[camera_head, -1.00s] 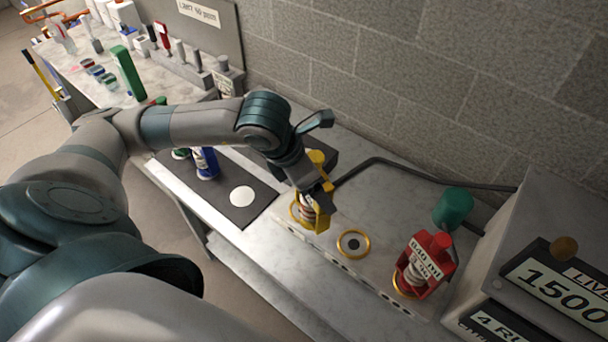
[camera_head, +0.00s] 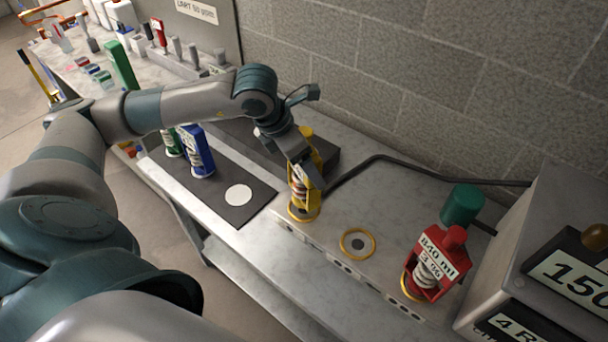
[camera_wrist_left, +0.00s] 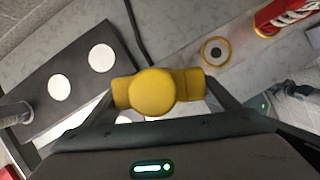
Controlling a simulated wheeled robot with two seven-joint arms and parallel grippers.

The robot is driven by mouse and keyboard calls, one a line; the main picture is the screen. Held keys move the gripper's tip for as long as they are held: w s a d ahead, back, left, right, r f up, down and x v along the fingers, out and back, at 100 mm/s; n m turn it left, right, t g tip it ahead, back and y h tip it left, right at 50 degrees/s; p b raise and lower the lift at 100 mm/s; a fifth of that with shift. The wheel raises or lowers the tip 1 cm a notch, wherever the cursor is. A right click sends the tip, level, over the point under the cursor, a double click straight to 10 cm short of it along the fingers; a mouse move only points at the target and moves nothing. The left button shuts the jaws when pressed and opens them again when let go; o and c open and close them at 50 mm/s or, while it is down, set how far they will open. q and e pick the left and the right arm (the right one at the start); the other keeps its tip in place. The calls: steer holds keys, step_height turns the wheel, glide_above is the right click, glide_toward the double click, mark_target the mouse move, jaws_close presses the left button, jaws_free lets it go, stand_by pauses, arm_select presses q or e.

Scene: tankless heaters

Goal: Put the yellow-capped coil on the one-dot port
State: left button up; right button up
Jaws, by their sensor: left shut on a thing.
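The yellow-capped coil (camera_head: 300,192) stands at the left ringed port (camera_head: 300,216) of the pale port block. My left gripper (camera_head: 304,166) is shut on its upper part. In the left wrist view the round yellow cap (camera_wrist_left: 153,92) sits between the fingers of my left gripper (camera_wrist_left: 155,95) and hides what is below it. I cannot tell whether the coil is fully seated. The middle ringed port (camera_head: 357,243) is empty and also shows in the left wrist view (camera_wrist_left: 216,51). The dot marks are too small to read surely. My right gripper is not in view.
A red-capped coil (camera_head: 434,268) stands on the right port beside a grey meter box (camera_head: 545,262). Blue (camera_head: 197,152) and green coils stand on a dark mat (camera_head: 250,208) with an empty white disc (camera_head: 238,194).

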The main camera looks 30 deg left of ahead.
mark_target(302, 172)
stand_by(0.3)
arm_select(q)
steer(key=shift+f+b, duration=0.55)
steer(key=shift+f, duration=1.55)
steer(key=o, duration=2.1)
steer(key=shift+s+a+r, duration=0.15)
steer(key=shift+s+r, duration=0.05)
steer(key=shift+r, duration=0.4)
steer(key=b+v, duration=0.3)
steer(key=v, duration=0.8)
